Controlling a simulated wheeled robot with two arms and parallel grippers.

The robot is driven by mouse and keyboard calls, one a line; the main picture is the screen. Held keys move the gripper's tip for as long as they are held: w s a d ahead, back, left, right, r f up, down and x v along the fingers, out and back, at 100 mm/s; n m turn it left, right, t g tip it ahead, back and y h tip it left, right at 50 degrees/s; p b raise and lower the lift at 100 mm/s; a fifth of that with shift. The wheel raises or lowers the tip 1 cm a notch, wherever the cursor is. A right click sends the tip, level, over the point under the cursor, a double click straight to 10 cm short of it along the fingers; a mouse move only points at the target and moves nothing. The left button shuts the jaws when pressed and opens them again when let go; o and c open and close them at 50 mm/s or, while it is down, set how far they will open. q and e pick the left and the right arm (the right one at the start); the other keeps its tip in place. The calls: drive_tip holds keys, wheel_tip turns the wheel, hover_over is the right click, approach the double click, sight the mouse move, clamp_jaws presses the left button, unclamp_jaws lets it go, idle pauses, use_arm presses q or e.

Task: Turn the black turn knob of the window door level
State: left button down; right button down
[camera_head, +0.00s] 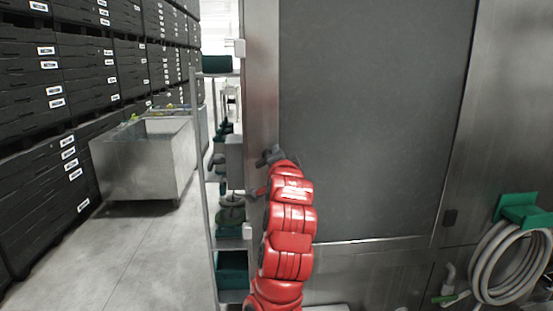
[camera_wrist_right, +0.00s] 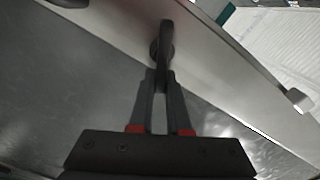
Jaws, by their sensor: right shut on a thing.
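The window door (camera_head: 375,110) is a large dark grey panel in a steel frame, filling the middle of the head view. My right arm, in red, reaches up to the frame's left edge. In the right wrist view the black turn knob (camera_wrist_right: 166,40) stands on a steel strip. My right gripper (camera_wrist_right: 161,76) is shut on the knob's lower part, one finger on each side. In the head view my right gripper (camera_head: 268,157) is small and dark, and I cannot clearly separate it from the knob. The knob's exact angle is unclear. My left gripper is out of view.
A rack with green bins (camera_head: 232,262) stands just left of the door. A steel cart (camera_head: 145,165) and stacked black crates (camera_head: 60,100) are further left. A coiled hose (camera_head: 505,262) hangs at the right.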

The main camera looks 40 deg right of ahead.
drive_tip(key=m, duration=0.2)
drive_tip(key=f+m+p, duration=0.1)
drive_tip(key=m, duration=0.2)
drive_tip(key=shift+s+d, duration=0.1)
drive_tip(key=shift+d, duration=0.05)
drive_tip(key=shift+f+m+p, duration=0.15)
drive_tip(key=shift+m+p, duration=0.15)
drive_tip(key=c, duration=0.9)
unclamp_jaws()
